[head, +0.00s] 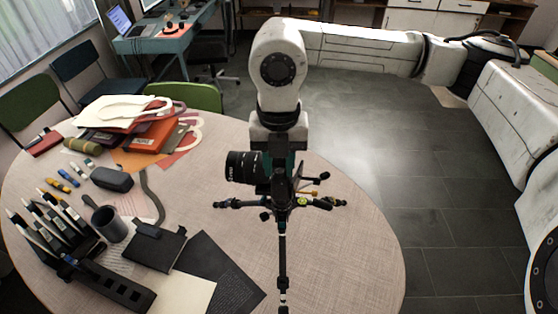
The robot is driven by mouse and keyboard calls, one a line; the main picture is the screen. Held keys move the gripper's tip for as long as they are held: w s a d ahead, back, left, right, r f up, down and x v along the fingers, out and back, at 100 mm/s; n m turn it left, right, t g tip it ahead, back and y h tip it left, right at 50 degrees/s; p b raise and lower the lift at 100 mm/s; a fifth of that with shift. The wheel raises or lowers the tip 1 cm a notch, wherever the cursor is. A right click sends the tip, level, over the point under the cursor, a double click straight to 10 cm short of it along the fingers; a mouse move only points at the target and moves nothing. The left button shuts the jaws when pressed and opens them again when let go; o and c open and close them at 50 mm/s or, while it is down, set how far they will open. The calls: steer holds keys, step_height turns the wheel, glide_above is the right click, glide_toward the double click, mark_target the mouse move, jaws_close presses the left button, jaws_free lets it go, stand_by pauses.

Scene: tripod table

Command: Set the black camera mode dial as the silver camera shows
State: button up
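A black camera with a long lens (245,168) sits on a small black tripod (282,245) near the right part of the round table. The lens points left. My gripper (284,160) hangs down from my white arm right at the top of the camera body. The gripper and wrist cover the camera's top, so the mode dial is hidden. I cannot make out the fingertips or whether they touch the dial. I cannot pick out a silver camera in this view.
The round table (350,250) is clear to the right of the tripod. On its left are a dark cup (109,224), a black notebook (157,247), a black case (111,179), and a pile of papers and folders (150,128). Chairs stand behind.

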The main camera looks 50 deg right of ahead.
mark_target(279, 170)
jaws_close()
steer(key=shift+f+n+b, duration=0.25)
steer(key=shift+n+b, duration=0.05)
steer(key=shift+b, duration=0.6)
steer(key=shift+r+n+b, duration=0.25)
steer(key=shift+n+b, duration=0.15)
steer(key=shift+o, duration=1.5)
jaws_free()
step_height(279, 170, up, 11)
steer(key=b, duration=0.2)
steer(key=shift+f, duration=0.1)
